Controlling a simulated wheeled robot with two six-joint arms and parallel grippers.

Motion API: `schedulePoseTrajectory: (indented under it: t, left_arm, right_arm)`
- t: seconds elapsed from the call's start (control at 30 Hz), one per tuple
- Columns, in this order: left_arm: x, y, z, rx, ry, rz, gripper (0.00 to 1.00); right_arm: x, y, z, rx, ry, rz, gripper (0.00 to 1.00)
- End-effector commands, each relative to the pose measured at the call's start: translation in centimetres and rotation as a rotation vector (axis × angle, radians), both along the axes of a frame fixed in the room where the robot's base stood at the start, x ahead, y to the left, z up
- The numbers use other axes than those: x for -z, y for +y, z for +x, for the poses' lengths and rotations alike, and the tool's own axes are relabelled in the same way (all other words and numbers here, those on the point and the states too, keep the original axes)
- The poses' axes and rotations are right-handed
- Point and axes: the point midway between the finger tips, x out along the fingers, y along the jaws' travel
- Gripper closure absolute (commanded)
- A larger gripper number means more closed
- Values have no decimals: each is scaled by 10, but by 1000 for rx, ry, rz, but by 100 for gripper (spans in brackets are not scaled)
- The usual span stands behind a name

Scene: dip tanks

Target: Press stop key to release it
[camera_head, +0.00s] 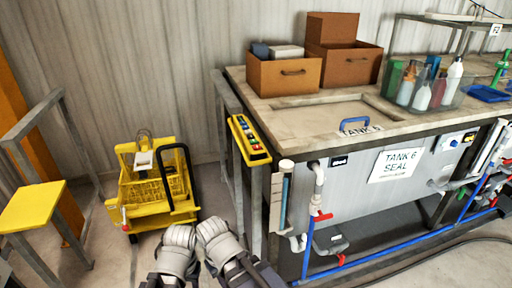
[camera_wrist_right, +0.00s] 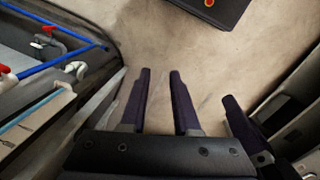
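A yellow key box (camera_head: 249,140) sits at the left front corner of the tank bench in the head view. It carries a row of small coloured keys, too small to read, so I cannot tell which is the stop key or whether it is pressed in. My two grey arms show at the bottom middle of the head view, left of and below the box, apart from it. Their fingertips are not clear there. In the right wrist view my right gripper (camera_wrist_right: 160,72) has its two dark fingers apart, with nothing between them. Another dark finger-like part shows to their right.
The bench (camera_head: 300,112) has a tank labelled TANK 6 SEAL (camera_head: 398,164), with blue and red pipework beneath. Brown boxes (camera_head: 284,72) and bottles (camera_head: 423,95) stand on top. A yellow cart (camera_head: 155,190) and a yellow-topped stand (camera_head: 32,205) are at left. Bare floor lies between.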

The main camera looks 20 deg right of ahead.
Motion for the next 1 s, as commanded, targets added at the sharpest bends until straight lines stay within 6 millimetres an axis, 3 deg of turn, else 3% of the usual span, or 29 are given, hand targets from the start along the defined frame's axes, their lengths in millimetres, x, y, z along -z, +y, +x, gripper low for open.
schedulePoseTrajectory:
  t: [0.03,0.23,1.0]
  left_arm:
    - [0,0,0,0,0,0,50]
    - [0,0,0,0,0,0,50]
    - [0,0,0,0,0,0,50]
  right_arm:
    - [0,0,0,0,0,0,77]
    - [0,0,0,0,0,0,100]
    - [0,0,0,0,0,0,100]
